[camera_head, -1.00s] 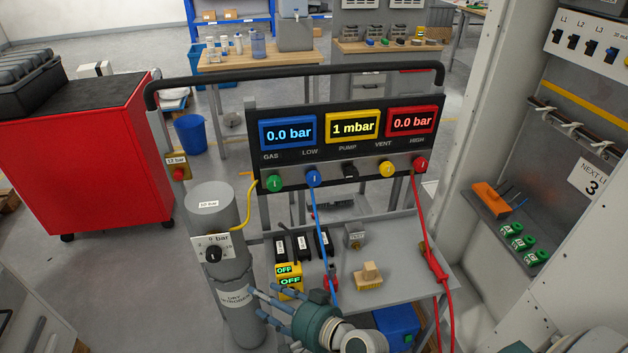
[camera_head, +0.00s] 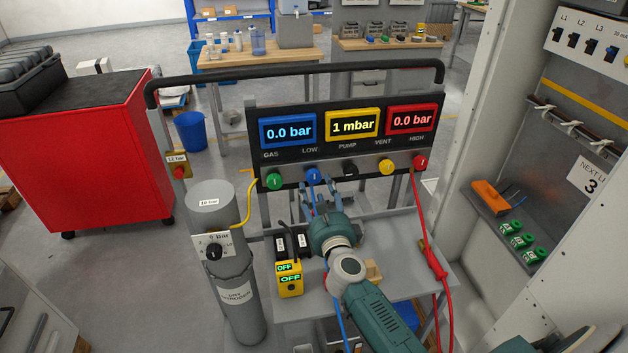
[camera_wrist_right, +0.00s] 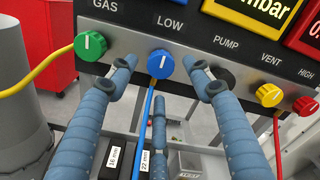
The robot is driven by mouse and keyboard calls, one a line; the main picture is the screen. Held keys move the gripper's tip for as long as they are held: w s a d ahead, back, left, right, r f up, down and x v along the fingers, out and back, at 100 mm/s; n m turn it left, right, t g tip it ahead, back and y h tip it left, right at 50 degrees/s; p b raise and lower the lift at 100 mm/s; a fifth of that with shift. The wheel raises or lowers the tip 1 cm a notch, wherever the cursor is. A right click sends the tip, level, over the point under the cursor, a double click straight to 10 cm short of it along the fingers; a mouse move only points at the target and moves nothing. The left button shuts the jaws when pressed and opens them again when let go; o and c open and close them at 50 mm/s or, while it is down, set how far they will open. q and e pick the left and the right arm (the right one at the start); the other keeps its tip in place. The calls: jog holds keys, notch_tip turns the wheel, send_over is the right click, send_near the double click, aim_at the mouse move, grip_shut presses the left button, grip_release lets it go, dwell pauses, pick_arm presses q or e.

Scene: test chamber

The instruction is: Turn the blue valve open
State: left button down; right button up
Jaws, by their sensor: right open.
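The blue valve (camera_head: 313,176) is a round knob with a white mark, under the word LOW on the gauge panel (camera_head: 347,150). In the right wrist view the blue valve (camera_wrist_right: 160,63) sits between my spread fingers, with its white mark near upright. A blue hose hangs below it. My right gripper (camera_head: 318,188) is open and just below and in front of the knob; in the wrist view the right gripper (camera_wrist_right: 168,75) has a finger on either side of the valve, and I see no contact. My left gripper is not in view.
A green knob (camera_head: 274,181) is left of the blue valve; a black knob (camera_head: 349,169), a yellow knob (camera_head: 387,167) and a red knob (camera_head: 420,162) are right of it. A grey gas cylinder (camera_head: 214,250) stands left of the cart. A red hose (camera_head: 431,262) hangs at right.

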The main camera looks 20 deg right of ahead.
aim_at(314, 179)
jog(key=x, duration=0.5)
jog(key=shift+w+b, duration=0.1)
jog(key=shift+b, duration=0.2)
jog(key=c, duration=1.2)
